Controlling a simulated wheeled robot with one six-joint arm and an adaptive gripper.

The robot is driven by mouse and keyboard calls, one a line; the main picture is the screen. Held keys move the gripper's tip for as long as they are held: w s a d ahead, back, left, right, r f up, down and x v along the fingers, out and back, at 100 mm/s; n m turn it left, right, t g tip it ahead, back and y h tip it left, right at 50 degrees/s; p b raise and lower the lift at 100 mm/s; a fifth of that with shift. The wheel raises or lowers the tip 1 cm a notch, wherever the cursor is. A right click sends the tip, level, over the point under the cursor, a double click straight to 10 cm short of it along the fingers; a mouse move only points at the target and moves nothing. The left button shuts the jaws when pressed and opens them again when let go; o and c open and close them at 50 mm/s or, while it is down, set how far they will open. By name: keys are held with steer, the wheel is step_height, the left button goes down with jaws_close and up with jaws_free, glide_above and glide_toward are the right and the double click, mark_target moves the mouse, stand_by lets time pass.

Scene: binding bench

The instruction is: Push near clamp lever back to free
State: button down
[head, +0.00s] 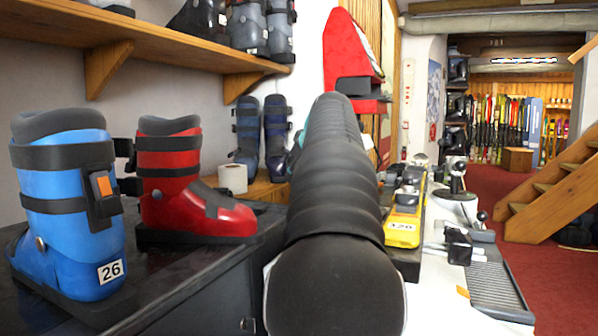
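A small lever with a dark ball knob (482,216) stands at the right of the bench, beside a dark clamp block (458,246); I take it for the near clamp lever. Farther back stands another dark knobbed fitting (457,170). A yellow ski end marked 120 (402,230) lies left of the clamps, with binding parts on it. My black ribbed arm runs away through the middle of the head view and covers part of the bench. My gripper does not show, so its hold and its distance from the lever cannot be seen.
A blue boot marked 26 (72,215) and a red boot (190,190) stand on the dark counter at left. A white roll (233,178) stands behind them. A boot shelf (150,45) hangs above. Red floor (555,265) is open at right, below wooden stairs (550,195).

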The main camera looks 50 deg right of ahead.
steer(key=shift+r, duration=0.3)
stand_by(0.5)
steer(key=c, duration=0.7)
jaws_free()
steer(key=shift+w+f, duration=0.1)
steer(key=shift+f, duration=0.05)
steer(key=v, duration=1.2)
